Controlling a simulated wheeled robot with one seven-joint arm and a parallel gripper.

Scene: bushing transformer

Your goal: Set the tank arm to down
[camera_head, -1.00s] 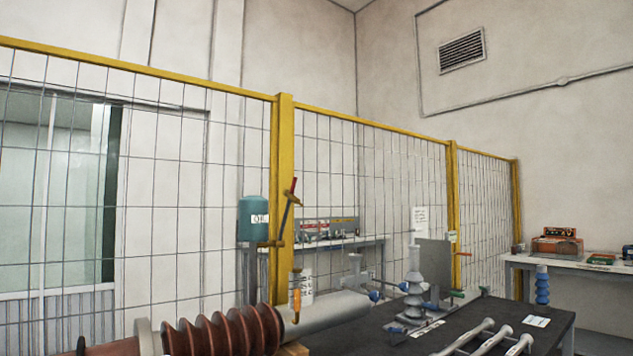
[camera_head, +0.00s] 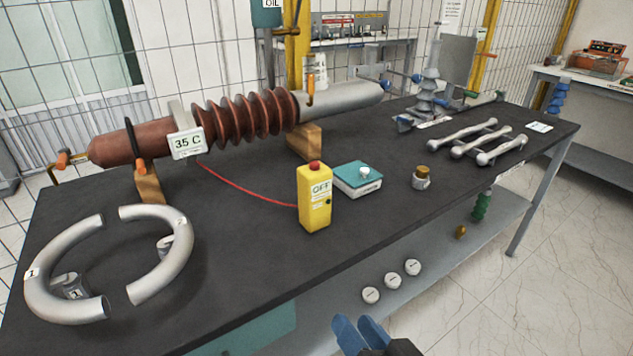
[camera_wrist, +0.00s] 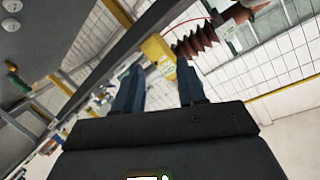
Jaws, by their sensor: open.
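The teal oil tank (camera_head: 266,15) is cut off by the top edge of the head view, behind the table and beside a yellow fence post. Its arm cannot be made out clearly in this view now. My gripper (camera_head: 358,328) is at the bottom edge of the head view, in front of the table's front edge and far from the tank. Its two blue fingers are apart with nothing between them. The wrist view also shows both fingers of my gripper (camera_wrist: 160,85) spread and empty.
The dark table (camera_head: 250,258) bears a brown ribbed bushing (camera_head: 240,120), a yellow box (camera_head: 314,200) marked OFF, a teal-topped box (camera_head: 358,178) and two grey curved pieces (camera_head: 170,265). A lower shelf (camera_head: 440,262) holds small round parts. Tiled floor is clear at right.

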